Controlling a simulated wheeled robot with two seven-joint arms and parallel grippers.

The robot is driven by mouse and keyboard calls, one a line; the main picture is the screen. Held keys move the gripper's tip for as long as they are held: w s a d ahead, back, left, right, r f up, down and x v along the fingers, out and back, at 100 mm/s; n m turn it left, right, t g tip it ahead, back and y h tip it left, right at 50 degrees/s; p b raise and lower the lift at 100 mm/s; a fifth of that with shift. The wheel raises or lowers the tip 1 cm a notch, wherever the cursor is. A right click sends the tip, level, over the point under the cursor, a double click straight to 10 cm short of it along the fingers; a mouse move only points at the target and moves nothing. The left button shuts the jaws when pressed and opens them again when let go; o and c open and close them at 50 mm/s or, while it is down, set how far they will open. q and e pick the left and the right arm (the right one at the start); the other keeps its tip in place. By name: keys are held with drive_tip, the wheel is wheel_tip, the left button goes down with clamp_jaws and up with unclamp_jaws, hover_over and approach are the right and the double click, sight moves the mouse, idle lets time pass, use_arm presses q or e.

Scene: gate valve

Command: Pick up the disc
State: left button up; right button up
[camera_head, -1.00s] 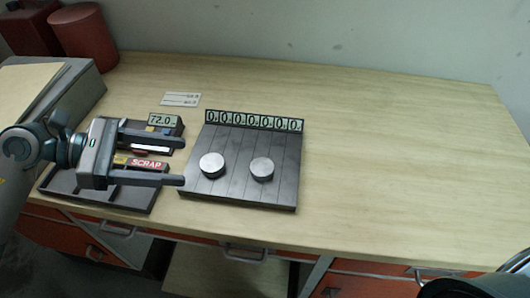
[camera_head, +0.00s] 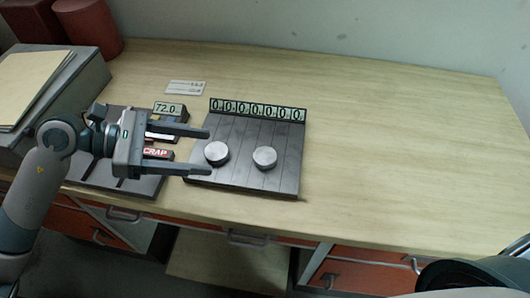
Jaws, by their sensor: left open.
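Two round metal discs sit on a dark grooved board. The left disc (camera_head: 217,153) is near the board's left side, and the right disc (camera_head: 265,158) is a little apart from it. My left gripper (camera_head: 208,151) comes in from the left, open and empty, with its two fingers pointing right. In the picture its fingertips reach the left edge of the left disc, one finger above and one below. I cannot tell the height of the fingers over the board. My right gripper is not in view.
The grooved board (camera_head: 240,183) has a row of number displays (camera_head: 257,110) along its back. A dark tray (camera_head: 135,186) with a red scrap label (camera_head: 158,153) lies under my left gripper. A display reading 72.0 (camera_head: 170,108) stands behind it. The table's right side (camera_head: 410,150) is clear.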

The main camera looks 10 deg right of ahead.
sight(263, 156)
use_arm(q)
drive_tip(key=p+x, duration=0.1)
drive_tip(key=x, duration=0.2)
drive_tip(key=shift+d+r+p, duration=0.1)
drive_tip(key=shift+d+p, duration=0.3)
drive_tip(key=p+x, duration=0.1)
drive_tip(key=x, duration=0.2)
drive_tip(key=shift+d, duration=0.3)
drive_tip(key=shift+d+f, duration=0.25)
drive_tip(key=shift+f, duration=0.25)
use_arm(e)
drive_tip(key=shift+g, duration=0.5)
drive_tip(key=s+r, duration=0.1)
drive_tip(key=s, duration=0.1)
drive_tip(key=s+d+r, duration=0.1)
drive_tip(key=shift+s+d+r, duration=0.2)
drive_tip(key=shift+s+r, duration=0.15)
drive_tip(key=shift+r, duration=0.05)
use_arm(q)
drive_tip(key=shift+p, duration=0.3)
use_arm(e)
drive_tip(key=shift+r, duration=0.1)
